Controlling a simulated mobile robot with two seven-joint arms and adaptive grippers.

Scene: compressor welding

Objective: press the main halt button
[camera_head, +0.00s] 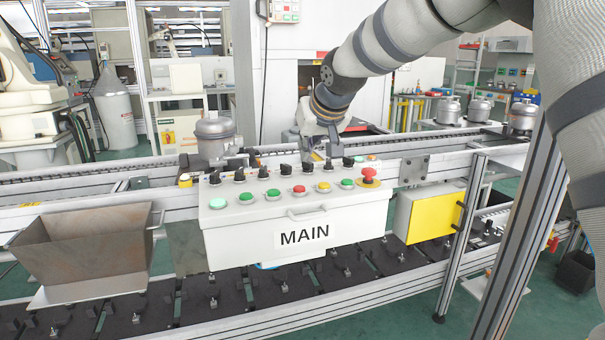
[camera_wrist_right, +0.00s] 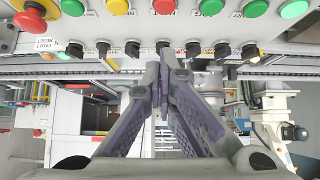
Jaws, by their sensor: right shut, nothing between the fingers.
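The white control box labelled MAIN (camera_head: 345,222) carries a row of coloured buttons. A flat red button (camera_head: 299,189) sits mid-row between green and yellow ones; it also shows at the top of the right wrist view (camera_wrist_right: 163,6). A red mushroom button (camera_head: 369,173) on a yellow base is at the row's right end, and at the left in the wrist view (camera_wrist_right: 31,16). My right gripper (camera_head: 322,158) is shut and empty, over the box's back edge by the black knobs. In the wrist view its fingertips (camera_wrist_right: 164,56) meet near the knobs, apart from both red buttons.
A row of black knobs (camera_head: 309,168) stands behind the buttons, close to my fingers. A metal bin (camera_head: 85,240) is left of the box and a yellow-fronted box (camera_head: 434,218) right. A conveyor rail and a compressor (camera_head: 216,138) lie behind. Space above the buttons is free.

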